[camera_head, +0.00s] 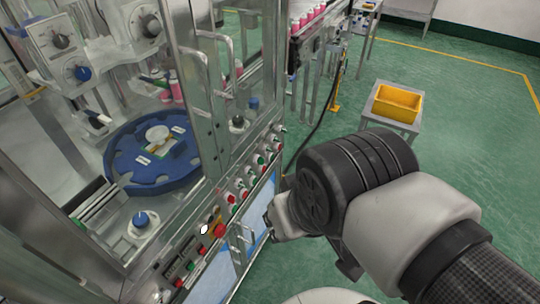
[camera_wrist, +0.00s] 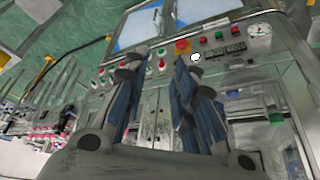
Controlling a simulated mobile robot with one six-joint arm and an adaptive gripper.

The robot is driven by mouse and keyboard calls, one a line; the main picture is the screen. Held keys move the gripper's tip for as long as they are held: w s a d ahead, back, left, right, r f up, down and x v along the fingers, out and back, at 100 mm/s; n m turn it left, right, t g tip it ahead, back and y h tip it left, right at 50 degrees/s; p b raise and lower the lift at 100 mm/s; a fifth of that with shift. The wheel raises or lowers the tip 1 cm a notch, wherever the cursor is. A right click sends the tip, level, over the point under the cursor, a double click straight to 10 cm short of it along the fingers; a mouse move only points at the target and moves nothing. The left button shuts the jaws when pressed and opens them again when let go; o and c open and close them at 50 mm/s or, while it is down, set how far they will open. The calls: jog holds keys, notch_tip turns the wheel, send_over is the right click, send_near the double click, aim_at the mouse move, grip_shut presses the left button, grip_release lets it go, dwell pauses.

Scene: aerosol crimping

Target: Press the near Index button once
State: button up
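The machine's front control panel (camera_head: 228,205) carries a row of buttons and knobs; their labels are too small to read, so I cannot tell for sure which is the near Index button. A round white button (camera_head: 204,229) sits beside a red mushroom button (camera_head: 220,231). In the wrist view the white button (camera_wrist: 195,57) and the red mushroom button (camera_wrist: 182,46) show just beyond the right finger. My gripper (camera_wrist: 160,62) has its blue-padded fingers apart with nothing between them. In the head view it is mostly hidden by my wrist, in front of the panel and apart from it.
Several red and green buttons (camera_head: 232,198) run along the panel. Behind the glass is a blue rotary table (camera_head: 120,178). A yellow bin (camera_head: 398,102) stands on a small table at right. The green floor around it is clear.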

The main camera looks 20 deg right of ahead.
grip_shut()
dwell(1.3)
